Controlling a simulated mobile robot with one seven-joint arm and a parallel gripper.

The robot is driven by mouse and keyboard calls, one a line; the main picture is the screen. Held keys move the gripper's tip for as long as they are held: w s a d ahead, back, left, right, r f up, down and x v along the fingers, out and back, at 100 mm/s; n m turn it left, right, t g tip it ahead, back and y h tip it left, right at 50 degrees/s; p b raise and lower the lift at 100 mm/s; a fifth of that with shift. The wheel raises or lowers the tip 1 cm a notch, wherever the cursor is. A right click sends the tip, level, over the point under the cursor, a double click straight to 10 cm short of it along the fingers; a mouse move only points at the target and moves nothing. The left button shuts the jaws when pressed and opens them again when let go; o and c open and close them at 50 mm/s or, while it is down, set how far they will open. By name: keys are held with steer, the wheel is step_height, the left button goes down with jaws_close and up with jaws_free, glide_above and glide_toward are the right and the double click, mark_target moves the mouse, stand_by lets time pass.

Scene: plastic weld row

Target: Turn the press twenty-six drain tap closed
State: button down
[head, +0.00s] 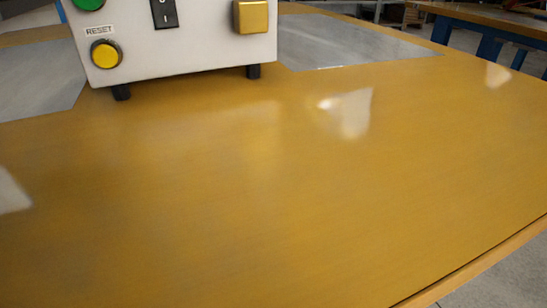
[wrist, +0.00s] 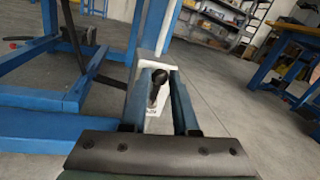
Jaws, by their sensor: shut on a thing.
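In the wrist view, my gripper (wrist: 160,77) is shut on a dark tap handle (wrist: 156,92), which sits between its two blue-grey fingers. The handle's lower part looks paler and is small and partly hidden by the fingers. A white plate or block (wrist: 146,66) stands right behind the handle, with small marking low on it that I cannot read. How far the tap is turned cannot be told. Neither the tap nor my gripper shows in the head view.
In the head view, a grey control box (head: 185,52) with a yellow RESET button (head: 106,54) and a black rocker switch (head: 163,13) stands on a broad yellow bench top (head: 230,200). In the wrist view, blue frame beams (wrist: 50,124) stand left; open floor (wrist: 225,105) lies right.

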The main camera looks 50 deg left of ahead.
steer(key=c, duration=0.7)
jaws_free()
steer(key=shift+s, duration=0.1)
steer(key=p+v, duration=0.5)
steer(key=v, duration=0.8)
